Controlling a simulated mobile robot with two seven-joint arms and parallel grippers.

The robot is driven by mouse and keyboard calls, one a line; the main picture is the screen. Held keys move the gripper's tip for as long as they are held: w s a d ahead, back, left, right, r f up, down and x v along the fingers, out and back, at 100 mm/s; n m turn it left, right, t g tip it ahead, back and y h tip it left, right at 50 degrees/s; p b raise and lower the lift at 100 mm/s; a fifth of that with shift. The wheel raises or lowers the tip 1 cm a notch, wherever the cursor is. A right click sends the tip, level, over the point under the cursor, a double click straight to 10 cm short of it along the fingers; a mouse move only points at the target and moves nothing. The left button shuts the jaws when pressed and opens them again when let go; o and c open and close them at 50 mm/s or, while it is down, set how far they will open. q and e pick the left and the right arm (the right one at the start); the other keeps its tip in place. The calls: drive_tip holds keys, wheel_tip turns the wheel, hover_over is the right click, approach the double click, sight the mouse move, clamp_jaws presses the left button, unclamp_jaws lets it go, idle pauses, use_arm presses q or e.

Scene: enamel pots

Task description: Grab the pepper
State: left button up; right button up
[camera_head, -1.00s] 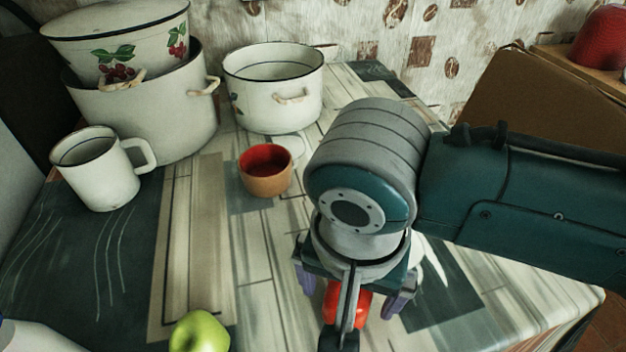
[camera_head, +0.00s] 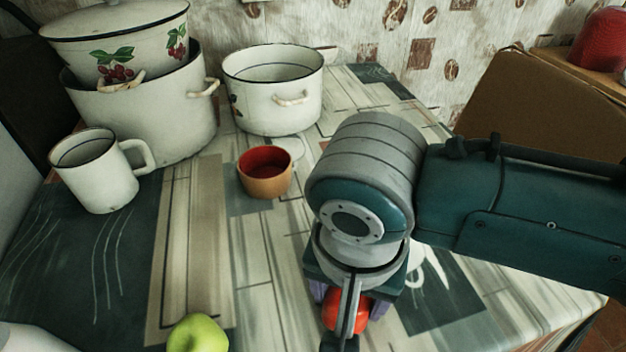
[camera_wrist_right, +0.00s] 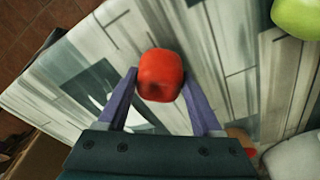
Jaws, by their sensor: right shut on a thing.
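The red pepper (camera_head: 331,316) is near the front of the table in the head view, partly hidden by my right gripper (camera_head: 348,308). In the right wrist view the pepper (camera_wrist_right: 160,72) sits between the two purple fingers of the right gripper (camera_wrist_right: 160,80), which is shut on it. I cannot tell whether the pepper touches the table. My left gripper is not in view.
A green apple (camera_head: 197,335) lies at the front, left of the pepper. An orange cup with a red inside (camera_head: 265,184), a white mug (camera_head: 106,188), a white pot (camera_head: 274,108) and stacked pots (camera_head: 150,125) stand behind. A cardboard box (camera_head: 535,105) is at right.

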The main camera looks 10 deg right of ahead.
drive_tip(key=shift+c, duration=1.4)
